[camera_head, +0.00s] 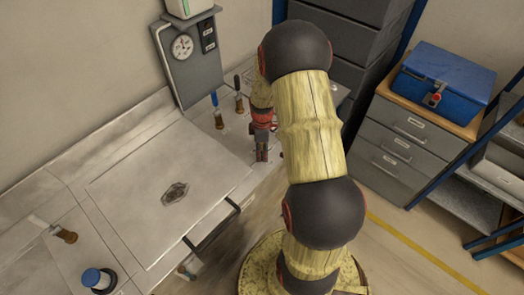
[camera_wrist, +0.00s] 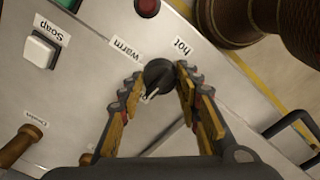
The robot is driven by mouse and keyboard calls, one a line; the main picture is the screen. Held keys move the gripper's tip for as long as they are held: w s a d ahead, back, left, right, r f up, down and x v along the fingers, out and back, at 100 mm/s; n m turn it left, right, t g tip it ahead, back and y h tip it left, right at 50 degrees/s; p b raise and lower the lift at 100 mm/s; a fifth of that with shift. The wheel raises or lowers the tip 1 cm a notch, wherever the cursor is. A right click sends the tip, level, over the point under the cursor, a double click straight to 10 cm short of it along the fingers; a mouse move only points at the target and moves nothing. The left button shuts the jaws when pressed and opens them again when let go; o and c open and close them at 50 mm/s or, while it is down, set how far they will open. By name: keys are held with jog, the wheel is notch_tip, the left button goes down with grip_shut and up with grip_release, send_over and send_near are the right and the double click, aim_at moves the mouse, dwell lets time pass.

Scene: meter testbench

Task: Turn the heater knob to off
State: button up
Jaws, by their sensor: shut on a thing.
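The heater knob (camera_wrist: 159,76) is a round black knob with a light pointer line, on a grey panel in the wrist view. The labels "warm" (camera_wrist: 127,51) and "hot" (camera_wrist: 182,47) are beside it; another label at its lower edge is mostly covered. My gripper (camera_wrist: 161,82) has one finger on each side of the knob and is shut on it. In the head view my gripper (camera_head: 262,146) is at the bench's right end, and my arm hides the knob.
A white "Soap" switch (camera_wrist: 40,50) and a red round light (camera_wrist: 147,7) are on the panel. A brown handle (camera_wrist: 20,146) sticks out at lower left. A gauge board (camera_head: 190,58) stands behind the bench. A blue toolbox (camera_head: 442,82) sits on drawers at right.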

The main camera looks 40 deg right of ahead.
jog(key=shift+n, duration=0.5)
jog(key=o, duration=1.2)
notch_tip(320, 180, up, 12)
dwell(0.4)
